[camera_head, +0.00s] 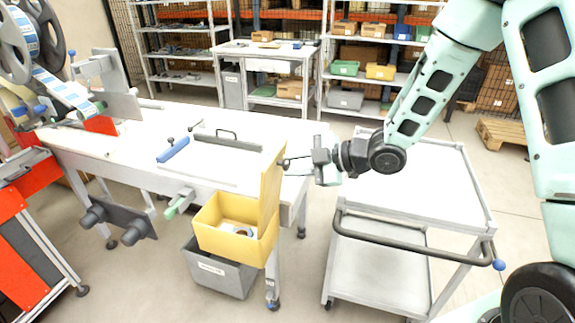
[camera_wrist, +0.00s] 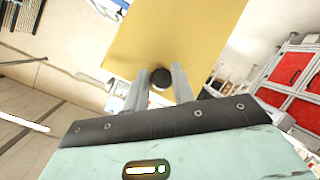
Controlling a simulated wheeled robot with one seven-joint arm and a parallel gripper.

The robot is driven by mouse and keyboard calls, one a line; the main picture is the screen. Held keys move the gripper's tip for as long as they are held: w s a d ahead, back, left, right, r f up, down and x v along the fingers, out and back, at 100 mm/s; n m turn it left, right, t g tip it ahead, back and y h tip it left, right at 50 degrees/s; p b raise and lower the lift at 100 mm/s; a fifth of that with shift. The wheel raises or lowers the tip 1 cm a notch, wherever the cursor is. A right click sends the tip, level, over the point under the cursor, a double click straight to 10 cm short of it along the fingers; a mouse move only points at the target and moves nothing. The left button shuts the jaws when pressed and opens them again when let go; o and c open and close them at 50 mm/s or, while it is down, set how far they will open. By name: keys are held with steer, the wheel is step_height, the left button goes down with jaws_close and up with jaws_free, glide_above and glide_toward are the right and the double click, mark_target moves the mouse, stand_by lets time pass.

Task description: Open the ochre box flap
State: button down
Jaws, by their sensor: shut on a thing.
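The ochre box (camera_head: 222,243) hangs at the front edge of the white workbench, with its top uncovered. Its flap (camera_head: 271,188) stands upright along the right side of the box. A dark round knob (camera_head: 284,164) sticks out from the flap's right face near the top. My gripper (camera_head: 292,163) reaches in from the right and is shut on the knob. In the wrist view the flap (camera_wrist: 175,35) fills the upper middle, and the dark knob (camera_wrist: 161,77) sits between the two fingers (camera_wrist: 160,84).
A small ring-like item (camera_head: 243,232) lies inside the box. A grey bin (camera_head: 218,272) is below it. The white workbench (camera_head: 130,150) is behind and left, with a blue-handled bar (camera_head: 173,149) on it. A white cart (camera_head: 415,185) stands under my arm at right.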

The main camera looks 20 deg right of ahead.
steer(key=shift+s+a+f+g, duration=0.1)
steer(key=shift+s+f+g, duration=0.2)
steer(key=shift+s+f, duration=0.3)
steer(key=c, duration=1.2)
jaws_free()
steer(key=shift+w+a, duration=0.1)
steer(key=shift+o, duration=0.2)
steer(key=shift+w+r, duration=0.1)
steer(key=shift+r, duration=0.1)
steer(key=v, duration=1.7)
steer(key=shift+d, duration=0.25)
